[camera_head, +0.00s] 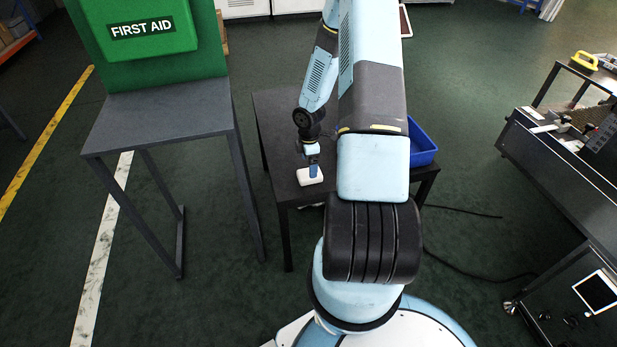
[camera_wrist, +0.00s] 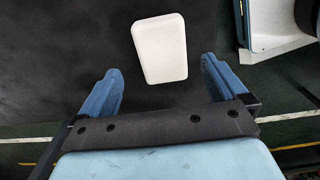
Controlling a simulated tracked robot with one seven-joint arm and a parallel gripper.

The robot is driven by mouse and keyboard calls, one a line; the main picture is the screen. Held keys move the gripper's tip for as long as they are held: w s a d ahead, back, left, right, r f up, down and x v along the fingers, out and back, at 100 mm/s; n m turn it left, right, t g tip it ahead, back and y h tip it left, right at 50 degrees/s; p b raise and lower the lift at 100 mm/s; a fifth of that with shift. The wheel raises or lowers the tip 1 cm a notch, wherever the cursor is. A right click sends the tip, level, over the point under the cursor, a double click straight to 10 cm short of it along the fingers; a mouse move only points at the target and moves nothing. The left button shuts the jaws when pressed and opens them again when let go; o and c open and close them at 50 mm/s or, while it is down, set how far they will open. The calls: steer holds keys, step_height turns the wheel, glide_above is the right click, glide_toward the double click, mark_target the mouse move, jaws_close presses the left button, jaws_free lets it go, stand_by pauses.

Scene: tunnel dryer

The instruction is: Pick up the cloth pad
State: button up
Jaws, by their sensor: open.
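The cloth pad (camera_head: 302,180) is a white block with rounded corners, lying on the dark table near its front left part. In the wrist view the cloth pad (camera_wrist: 159,45) lies flat, just beyond and between the blue fingertips, with a gap to each side. My gripper (camera_head: 313,165) is over the pad in the head view, and one blue finger covers part of it. In the wrist view my gripper (camera_wrist: 160,66) is open, with nothing between its fingers. Whether the fingertips are level with the pad or above it I cannot tell.
The dark table (camera_head: 276,112) also bears a blue bin (camera_head: 424,150), partly hidden behind my arm. A grey stand (camera_head: 165,115) with a green first aid box (camera_head: 150,28) is to the left. A dark machine (camera_head: 560,160) is at the right. Cables lie on the floor.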

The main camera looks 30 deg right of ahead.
steer(key=shift+s+f, duration=0.1)
steer(key=shift+f, duration=2.75)
steer(key=c, duration=1.1)
steer(key=shift+o, duration=0.2)
steer(key=shift+r, duration=0.5)
step_height(320, 180, up, 3)
steer(key=shift+s+f, duration=0.1)
steer(key=shift+f, duration=0.1)
steer(key=s+r, duration=0.9)
steer(key=s, duration=0.5)
steer(key=shift+d+r, duration=0.2)
steer(key=shift+r, duration=0.05)
